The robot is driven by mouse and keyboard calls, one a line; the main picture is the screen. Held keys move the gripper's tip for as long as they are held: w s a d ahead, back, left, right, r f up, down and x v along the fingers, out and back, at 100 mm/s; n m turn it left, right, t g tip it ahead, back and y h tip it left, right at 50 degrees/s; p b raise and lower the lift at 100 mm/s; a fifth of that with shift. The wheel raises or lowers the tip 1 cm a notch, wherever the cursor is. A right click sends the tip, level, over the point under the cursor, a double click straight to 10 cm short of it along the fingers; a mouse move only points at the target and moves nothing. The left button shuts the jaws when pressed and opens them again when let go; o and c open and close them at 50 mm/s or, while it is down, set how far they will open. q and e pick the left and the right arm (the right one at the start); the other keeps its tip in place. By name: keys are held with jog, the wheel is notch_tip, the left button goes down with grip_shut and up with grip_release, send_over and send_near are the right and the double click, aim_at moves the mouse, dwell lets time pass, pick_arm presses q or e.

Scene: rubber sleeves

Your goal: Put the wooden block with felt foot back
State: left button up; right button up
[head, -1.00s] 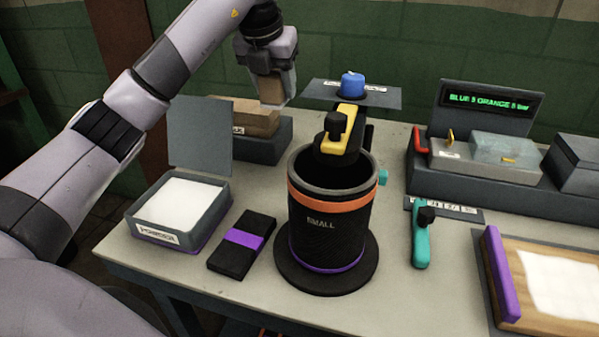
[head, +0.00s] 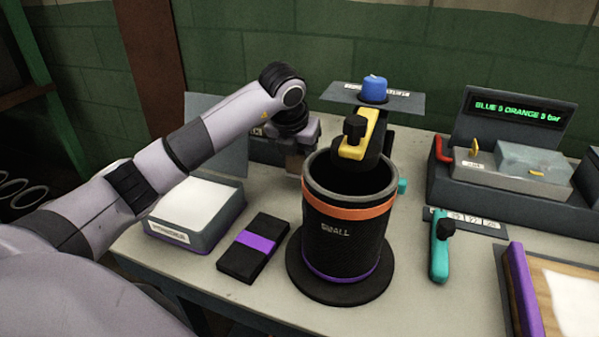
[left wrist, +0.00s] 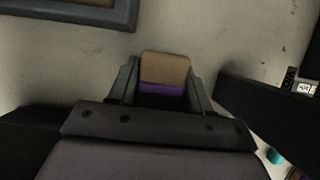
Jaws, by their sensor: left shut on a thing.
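My left gripper (head: 296,168) is low behind and left of the black cylinder marked SMALL (head: 340,245). In the left wrist view its two fingers (left wrist: 165,90) are shut on the wooden block (left wrist: 166,68), tan with a purple band across its near part. In the head view the block is mostly hidden by my gripper and the cylinder. I cannot make out its felt foot or whether it touches the table. A dark tray (head: 262,150) behind my arm is largely covered; a tray edge also shows in the left wrist view (left wrist: 128,22). My right gripper is not in view.
An open box of white powder (head: 200,238) and a black pad with a purple band (head: 253,249) stand left of the cylinder. A yellow-topped clamp (head: 358,135) rises behind it. A teal-handled tool (head: 439,255) lies to its right.

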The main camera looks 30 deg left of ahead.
aim_at(300, 171)
pick_arm(q)
jog(key=shift+f, duration=2.15)
jog(key=shift+f, duration=0.1)
jog(key=o, duration=1)
jog(key=shift+r, duration=0.2)
jog(key=v, duration=1.2)
jog(key=shift+d+f, duration=0.1)
